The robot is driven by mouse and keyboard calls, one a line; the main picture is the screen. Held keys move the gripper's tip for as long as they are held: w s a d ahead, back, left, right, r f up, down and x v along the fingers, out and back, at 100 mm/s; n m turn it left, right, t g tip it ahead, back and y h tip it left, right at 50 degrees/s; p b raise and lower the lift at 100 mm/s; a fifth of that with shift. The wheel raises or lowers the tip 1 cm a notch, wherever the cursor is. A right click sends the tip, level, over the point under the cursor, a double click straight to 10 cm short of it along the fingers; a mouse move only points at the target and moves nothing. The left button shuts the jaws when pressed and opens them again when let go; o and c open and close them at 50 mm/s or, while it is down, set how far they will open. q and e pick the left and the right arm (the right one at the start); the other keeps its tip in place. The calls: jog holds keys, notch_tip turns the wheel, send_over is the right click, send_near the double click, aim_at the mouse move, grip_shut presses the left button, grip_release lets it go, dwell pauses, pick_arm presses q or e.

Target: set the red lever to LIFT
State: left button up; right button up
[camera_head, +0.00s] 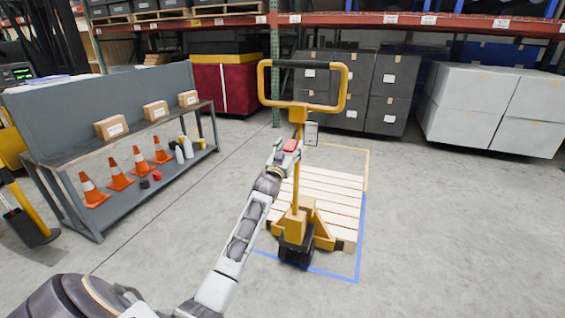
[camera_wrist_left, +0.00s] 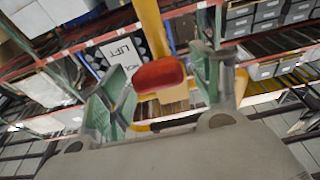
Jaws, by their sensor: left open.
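The yellow pallet jack (camera_head: 297,190) stands upright in the middle of the head view, with a looped handle on top. The red lever (camera_head: 291,145) is on its shaft, and its rounded red knob also shows in the left wrist view (camera_wrist_left: 160,75). A placard marked LIFT (camera_wrist_left: 121,56) is behind it, at its upper left; its other text is hard to read. My left gripper (camera_head: 286,149) is open at the lever. In the left wrist view the knob lies between its two greenish fingers (camera_wrist_left: 162,90), with a gap on each side. My right gripper is out of view.
A wooden pallet (camera_head: 335,195) lies behind the jack within floor lines. A grey bench (camera_head: 130,150) with boxes, cones and bottles stands at left. Dark crates (camera_head: 390,95) and grey boxes (camera_head: 480,100) are at the back. The floor at right is clear.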

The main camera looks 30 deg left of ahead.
pick_arm(q)
jog(key=v, duration=1.1)
jog(key=shift+s, duration=0.3)
jog(key=shift+f, duration=0.1)
jog(key=shift+f, duration=0.1)
dwell(0.6)
